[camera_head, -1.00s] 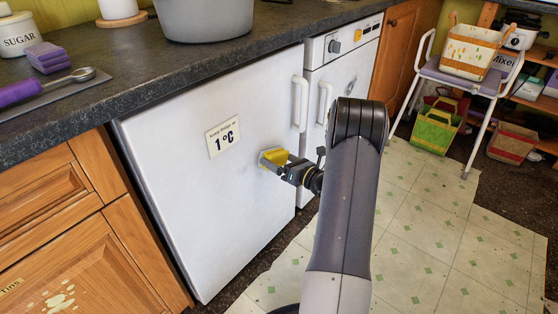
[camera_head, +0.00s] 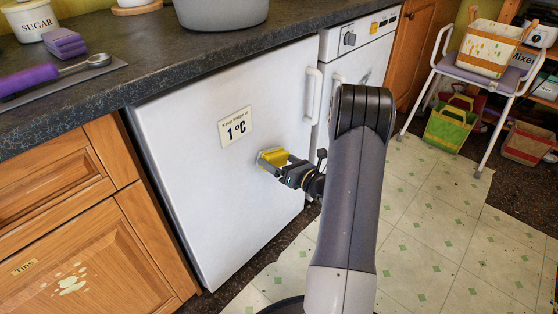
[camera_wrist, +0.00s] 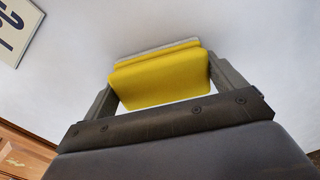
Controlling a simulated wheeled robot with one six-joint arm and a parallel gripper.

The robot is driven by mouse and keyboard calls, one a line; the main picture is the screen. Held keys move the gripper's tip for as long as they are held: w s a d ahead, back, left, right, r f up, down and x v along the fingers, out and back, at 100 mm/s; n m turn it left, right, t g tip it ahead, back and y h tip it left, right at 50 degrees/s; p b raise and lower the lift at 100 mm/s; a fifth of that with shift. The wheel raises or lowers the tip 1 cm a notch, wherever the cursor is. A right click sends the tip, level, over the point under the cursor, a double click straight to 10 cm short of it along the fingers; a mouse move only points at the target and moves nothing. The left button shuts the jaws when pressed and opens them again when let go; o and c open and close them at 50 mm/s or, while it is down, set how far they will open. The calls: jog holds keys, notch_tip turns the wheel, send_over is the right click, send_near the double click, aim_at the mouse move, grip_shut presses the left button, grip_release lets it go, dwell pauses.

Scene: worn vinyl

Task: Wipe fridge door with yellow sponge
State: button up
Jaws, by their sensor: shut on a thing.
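The white fridge door (camera_head: 220,190) stands closed under the dark counter, with a "1 °C" sign (camera_head: 236,127) on its upper part and a handle at its upper right. My gripper (camera_head: 276,160) is in front of the door's right half, below and right of the sign. It is shut on the yellow sponge (camera_head: 281,157). In the wrist view the sponge (camera_wrist: 160,78) sits between the two fingers, with a pale layer on its far side toward the white door. The sponge is at or very close to the door; I cannot tell whether it touches.
A second white appliance (camera_head: 363,55) stands right of the fridge. Wooden cabinets (camera_head: 70,230) are on the left.

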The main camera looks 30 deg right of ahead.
jog(key=shift+s+a+b, duration=0.1)
jog(key=shift+s+a, duration=0.25)
jog(key=shift+a, duration=0.55)
jog(key=shift+s+a+b, duration=0.1)
jog(key=shift+s+a, duration=0.2)
jog(key=shift+a, duration=0.6)
jog(key=shift+s+a+b, duration=0.1)
jog(key=shift+s+a, duration=0.25)
jog(key=shift+a, duration=0.55)
jog(key=shift+s+a+b, duration=0.15)
jog(key=shift+s+a, duration=0.2)
jog(key=shift+a, duration=0.55)
jog(key=shift+s+a+b, duration=0.15)
jog(key=shift+s+a, duration=0.15)
jog(key=shift+a, duration=0.65)
jog(key=shift+s+a+b, duration=0.15)
jog(key=shift+s+a, duration=0.2)
jog(key=shift+a, duration=0.55)
jog(key=v, duration=0.7)
jog(key=shift+b, duration=0.4)
